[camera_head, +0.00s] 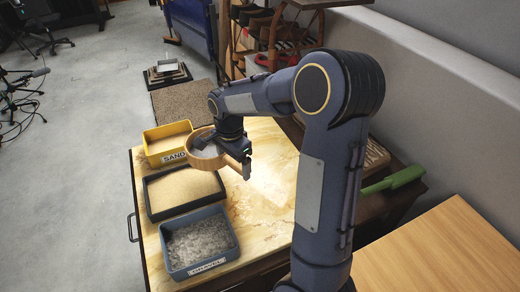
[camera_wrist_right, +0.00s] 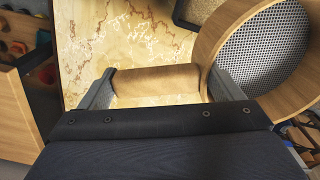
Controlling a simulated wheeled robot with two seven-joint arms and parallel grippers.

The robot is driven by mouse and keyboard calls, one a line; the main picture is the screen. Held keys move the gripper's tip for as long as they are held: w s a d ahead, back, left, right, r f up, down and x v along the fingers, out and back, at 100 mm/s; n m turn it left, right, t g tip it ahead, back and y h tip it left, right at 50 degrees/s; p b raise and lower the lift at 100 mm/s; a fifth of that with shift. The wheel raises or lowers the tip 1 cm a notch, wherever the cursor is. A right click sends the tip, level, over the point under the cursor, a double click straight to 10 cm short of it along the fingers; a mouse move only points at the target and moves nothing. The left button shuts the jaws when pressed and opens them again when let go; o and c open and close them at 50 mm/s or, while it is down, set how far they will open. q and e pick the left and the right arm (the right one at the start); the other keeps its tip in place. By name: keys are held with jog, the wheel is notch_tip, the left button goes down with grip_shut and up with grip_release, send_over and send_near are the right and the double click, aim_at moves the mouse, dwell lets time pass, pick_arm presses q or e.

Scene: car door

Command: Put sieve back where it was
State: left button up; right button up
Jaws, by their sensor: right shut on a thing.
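The sieve has a round wooden rim (camera_head: 203,158), a metal mesh and a short wooden handle. My right gripper (camera_head: 243,160) is shut on the sieve and holds it over the marble-look table (camera_head: 265,165), beside the yellow sand box and the black tray. In the right wrist view the handle (camera_wrist_right: 155,80) lies between the two fingers of my right gripper (camera_wrist_right: 162,90), and the mesh (camera_wrist_right: 265,45) shows at the right. The exact height of the sieve above the table is hard to tell. My left gripper is not in view.
A yellow box labelled SAND (camera_head: 166,138), a black tray of sand (camera_head: 183,191) and a blue gravel box (camera_head: 200,243) line the table's left side. A green-handled tool (camera_head: 395,180) lies at the right. A wooden table (camera_head: 450,250) stands at the lower right.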

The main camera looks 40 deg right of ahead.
jog(key=d+f, duration=0.3)
jog(key=d, duration=0.1)
jog(key=s+d+f, duration=0.1)
jog(key=d+f, duration=0.1)
jog(key=d, duration=0.2)
jog(key=d+f+p, duration=0.1)
jog(key=d+f, duration=0.2)
jog(key=d, duration=0.2)
jog(key=shift+s+f, duration=0.2)
jog(key=shift+f, duration=0.1)
jog(key=shift+d+f, duration=0.2)
jog(key=shift+f, duration=0.15)
jog(key=f, duration=0.3)
jog(key=shift+d+f, duration=0.25)
jog(key=shift+f, duration=0.05)
jog(key=shift+s+f, duration=0.1)
jog(key=o, duration=1.1)
jog(key=shift+o, duration=0.2)
